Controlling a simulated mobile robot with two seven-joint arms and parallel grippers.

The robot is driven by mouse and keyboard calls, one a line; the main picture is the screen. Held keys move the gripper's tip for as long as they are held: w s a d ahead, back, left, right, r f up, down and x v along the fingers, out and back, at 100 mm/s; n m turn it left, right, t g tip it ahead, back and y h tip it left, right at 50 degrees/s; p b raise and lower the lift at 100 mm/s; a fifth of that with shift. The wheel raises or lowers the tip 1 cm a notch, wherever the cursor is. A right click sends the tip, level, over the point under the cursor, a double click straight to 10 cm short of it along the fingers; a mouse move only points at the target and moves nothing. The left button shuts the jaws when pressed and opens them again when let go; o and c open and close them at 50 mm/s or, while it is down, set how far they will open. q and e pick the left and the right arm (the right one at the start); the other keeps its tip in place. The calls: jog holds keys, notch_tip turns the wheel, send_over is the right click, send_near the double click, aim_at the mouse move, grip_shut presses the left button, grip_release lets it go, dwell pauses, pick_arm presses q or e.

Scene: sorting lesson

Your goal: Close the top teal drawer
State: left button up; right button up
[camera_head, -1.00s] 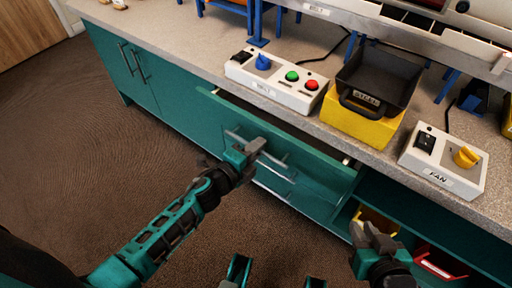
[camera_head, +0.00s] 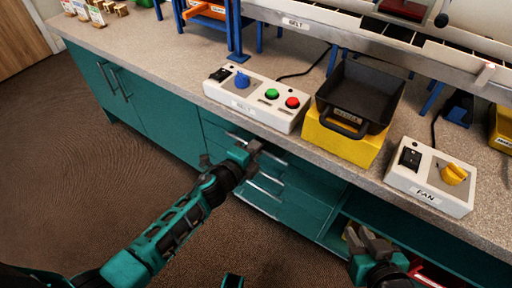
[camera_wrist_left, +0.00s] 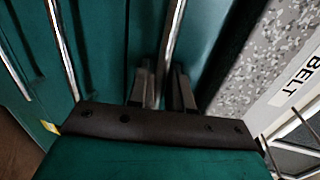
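The top teal drawer (camera_head: 302,178) is under the counter, below the belt control box. Its front looks flush or nearly flush with the cabinet; a dark strip shows along its upper edge in the left wrist view. My left gripper (camera_head: 250,152) is at its bar handle (camera_head: 272,157). In the left wrist view the handle bar (camera_wrist_left: 174,35) runs between the two close-set fingers (camera_wrist_left: 164,88), which appear shut on it. My right gripper (camera_head: 366,240) is low at the right, in front of the open shelf; its finger gap is unclear.
Lower drawers (camera_head: 262,197) with bar handles are below. On the counter (camera_head: 185,60) stand the belt control box (camera_head: 255,98), a black bin (camera_head: 362,95) on a yellow block (camera_head: 340,142), and a fan control box (camera_head: 432,178). A red bin (camera_head: 428,277) sits in the lower shelf.

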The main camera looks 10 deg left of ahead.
pick_arm(q)
jog(key=shift+o, duration=0.7)
jog(key=shift+w+r, duration=0.1)
jog(key=shift+w, duration=0.05)
jog(key=shift+d, duration=0.1)
jog(key=shift+s, duration=0.25)
jog(key=p+v, duration=0.2)
jog(key=v, duration=1)
jog(key=shift+s, duration=0.25)
